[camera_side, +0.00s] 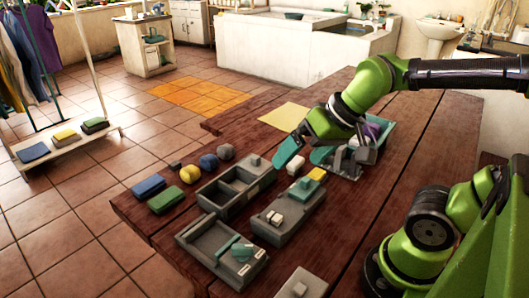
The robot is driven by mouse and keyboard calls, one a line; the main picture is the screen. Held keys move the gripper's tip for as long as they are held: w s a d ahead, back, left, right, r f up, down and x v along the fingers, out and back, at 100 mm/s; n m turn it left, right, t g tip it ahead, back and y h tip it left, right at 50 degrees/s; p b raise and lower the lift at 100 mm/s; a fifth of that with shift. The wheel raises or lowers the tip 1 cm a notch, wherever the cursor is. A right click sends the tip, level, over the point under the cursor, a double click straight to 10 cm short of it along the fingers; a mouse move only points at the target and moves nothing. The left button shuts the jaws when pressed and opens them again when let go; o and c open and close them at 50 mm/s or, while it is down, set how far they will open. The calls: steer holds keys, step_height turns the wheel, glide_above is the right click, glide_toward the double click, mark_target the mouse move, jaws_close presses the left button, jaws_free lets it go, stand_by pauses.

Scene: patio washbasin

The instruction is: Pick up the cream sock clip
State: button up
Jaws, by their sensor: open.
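Small cream-white pieces, small in the picture, lie on the grey box (285,228) in the middle of the wooden table; one pale piece (273,217) sits on its top. Another pale block (293,170) lies farther back, below my gripper. I cannot tell for sure which of these is the cream sock clip. My gripper (308,157) is open and hangs above the table, just behind the grey boxes and apart from the pale pieces. It partly hides what lies behind it.
An open grey box (234,188) and a grey tray with teal and white pieces (222,250) stand nearby. Blue (148,186) and green (166,199) folded cloths and several rolled balls lie at the left. A teal container with purple cloth (375,128) stands behind my gripper.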

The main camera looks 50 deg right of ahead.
steer(key=shift+s+d+r+t, duration=0.1)
steer(key=shift+s+r+t, duration=0.2)
steer(key=shift+s, duration=0.2)
steer(key=shift+s+r, duration=0.15)
steer(key=shift+c, duration=0.8)
steer(key=shift+r, duration=0.2)
steer(key=shift+c, duration=1.4)
steer(key=c, duration=0.5)
